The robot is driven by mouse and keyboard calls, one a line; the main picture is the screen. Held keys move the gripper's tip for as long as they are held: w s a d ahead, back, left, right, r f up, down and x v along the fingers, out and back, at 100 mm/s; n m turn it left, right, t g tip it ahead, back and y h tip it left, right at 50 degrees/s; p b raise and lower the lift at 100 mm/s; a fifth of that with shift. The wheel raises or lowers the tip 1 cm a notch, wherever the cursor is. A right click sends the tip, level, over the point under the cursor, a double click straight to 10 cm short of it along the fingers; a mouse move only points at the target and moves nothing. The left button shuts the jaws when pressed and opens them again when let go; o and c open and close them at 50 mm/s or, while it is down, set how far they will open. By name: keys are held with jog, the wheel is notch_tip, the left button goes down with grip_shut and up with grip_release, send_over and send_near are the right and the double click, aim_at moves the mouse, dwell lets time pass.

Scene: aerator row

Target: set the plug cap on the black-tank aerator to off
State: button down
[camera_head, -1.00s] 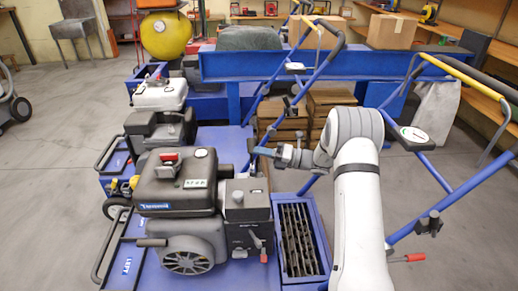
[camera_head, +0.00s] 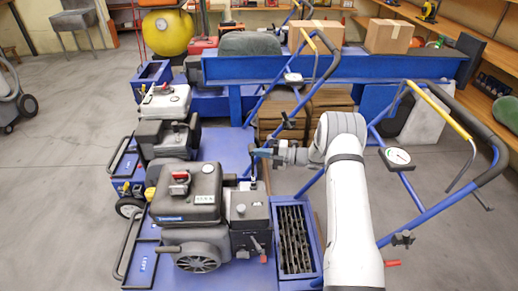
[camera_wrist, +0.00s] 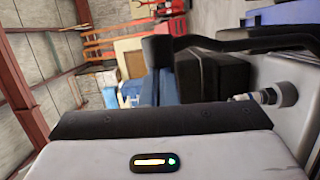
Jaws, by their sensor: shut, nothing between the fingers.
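The black-tank aerator (camera_head: 188,196) stands nearest, at the lower left of the head view. It has a black fuel tank with a red-topped cap (camera_head: 180,178). A grey engine block (camera_head: 249,213) with a dark knob on top and a red-tipped lever (camera_head: 262,257) is at its right side. I cannot clearly tell which small part is the plug cap. My gripper (camera_head: 258,153) is shut and empty, behind and above the engine block, apart from the tank. In the wrist view, the grey housing with a status light fills the bottom; the aerator is not clearly recognisable there.
A white-tank aerator (camera_head: 165,103) stands behind on the left. Blue handle frames (camera_head: 425,212) and a gauge (camera_head: 397,156) flank my arm on the right. A slatted blue box (camera_head: 293,240) adjoins the engine. Wooden crates (camera_head: 285,112) are behind my gripper.

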jog(key=shift+w+r+m+p, duration=0.15)
jog(key=shift+w+m+p, duration=0.35)
jog(key=shift+w+m, duration=0.3)
jog(key=shift+w, duration=0.1)
jog(key=shift+r, duration=0.1)
jog(key=s+d+r+p, duration=0.1)
jog(key=s+d+p, duration=0.2)
jog(key=s+d, duration=0.3)
jog(key=d, duration=0.3)
jog(key=shift+d+r, duration=0.3)
jog(key=shift+r, duration=0.05)
